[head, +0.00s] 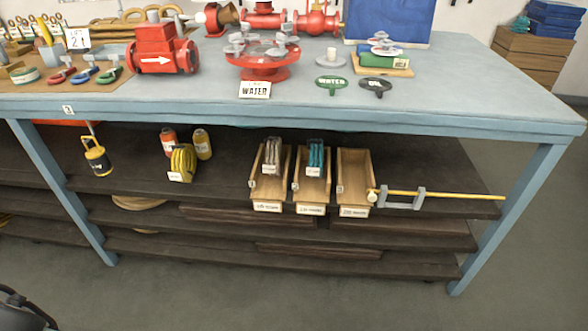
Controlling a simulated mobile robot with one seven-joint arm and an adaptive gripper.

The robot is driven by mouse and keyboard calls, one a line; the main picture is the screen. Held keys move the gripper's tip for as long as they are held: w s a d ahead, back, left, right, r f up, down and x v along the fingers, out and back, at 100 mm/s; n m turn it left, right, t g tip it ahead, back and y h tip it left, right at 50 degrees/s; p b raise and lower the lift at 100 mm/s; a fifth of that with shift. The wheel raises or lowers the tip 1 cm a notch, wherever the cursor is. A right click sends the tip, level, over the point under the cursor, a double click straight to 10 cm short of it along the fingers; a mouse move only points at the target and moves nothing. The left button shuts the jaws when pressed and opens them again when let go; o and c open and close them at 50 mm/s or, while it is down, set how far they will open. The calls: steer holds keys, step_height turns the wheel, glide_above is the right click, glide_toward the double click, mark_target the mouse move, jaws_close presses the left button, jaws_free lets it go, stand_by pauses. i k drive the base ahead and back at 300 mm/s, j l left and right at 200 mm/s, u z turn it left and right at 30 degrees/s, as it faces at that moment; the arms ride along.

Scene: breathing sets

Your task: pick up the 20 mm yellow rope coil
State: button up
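A yellow rope coil (184,159) stands on the upper dark shelf under the blue bench, left of the wooden bins. A small white label is at its lower left; its print is too small to read, so I cannot confirm 20 mm. A paler coil, perhaps rope, lies partly hidden on a lower shelf (140,203). My gripper's fingers do not show; only a dark, cut-off shape is at the bottom left corner.
The blue bench top (190,100) overhangs the shelf, and its front legs stand at both sides. A yellow-black object (97,158) is left of the coil, with free shelf between. Wooden bins (268,180) and a yellow rod (450,194) are to the right.

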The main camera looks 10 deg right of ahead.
mark_target(184, 159)
steer(key=i+j+u, duration=0.6)
steer(key=i, duration=0.45)
